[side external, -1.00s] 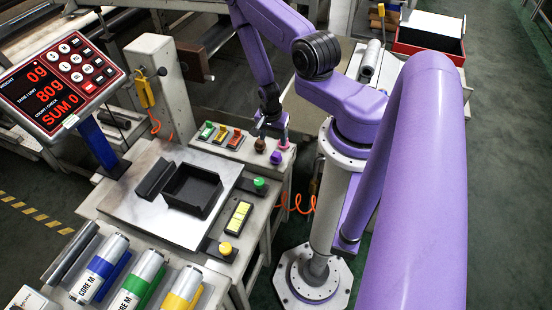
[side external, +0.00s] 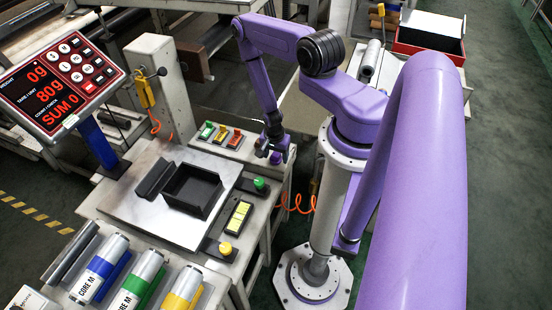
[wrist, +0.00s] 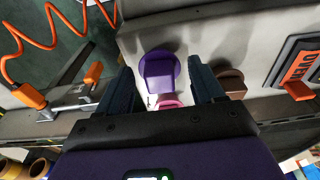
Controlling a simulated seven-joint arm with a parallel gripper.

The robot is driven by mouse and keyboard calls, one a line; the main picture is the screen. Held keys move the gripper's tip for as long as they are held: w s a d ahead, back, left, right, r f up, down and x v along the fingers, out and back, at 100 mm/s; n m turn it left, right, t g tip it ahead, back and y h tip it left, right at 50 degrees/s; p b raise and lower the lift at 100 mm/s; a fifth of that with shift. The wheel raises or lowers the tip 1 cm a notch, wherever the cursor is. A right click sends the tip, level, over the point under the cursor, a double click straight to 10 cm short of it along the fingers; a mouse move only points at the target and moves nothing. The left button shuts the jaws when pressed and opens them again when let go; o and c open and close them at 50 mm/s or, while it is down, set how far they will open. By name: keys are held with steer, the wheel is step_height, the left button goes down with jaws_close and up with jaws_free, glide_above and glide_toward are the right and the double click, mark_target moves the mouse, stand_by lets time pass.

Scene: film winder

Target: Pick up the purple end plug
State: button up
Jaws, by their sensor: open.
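The purple end plug (wrist: 157,68) shows in the wrist view as a round flange with a block-like knob, on a pale surface. In the side external view the purple end plug (side external: 276,158) is small at the bench's right end, partly hidden by my gripper (side external: 271,148). In the wrist view my gripper (wrist: 161,74) is open, with one dark finger on each side of the plug. I cannot tell whether the fingers touch it. A pink plug (wrist: 168,101) lies nearer the palm, between the fingers and partly hidden.
A brown plug (wrist: 231,82) stands just outside the right finger. Coloured rocker switches (side external: 220,134) sit left of my gripper. A black open tray (side external: 192,190) rests on a metal plate, with a green button (side external: 259,184) to its right. An orange coiled cable (side external: 300,203) hangs beside the bench.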

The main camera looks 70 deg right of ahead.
mark_target(276, 154)
steer(key=shift+d+f, duration=0.1)
steer(key=shift+f, duration=0.45)
steer(key=c, duration=0.9)
steer(key=shift+o, duration=0.2)
steer(key=shift+r, duration=0.1)
step_height(276, 154, up, 18)
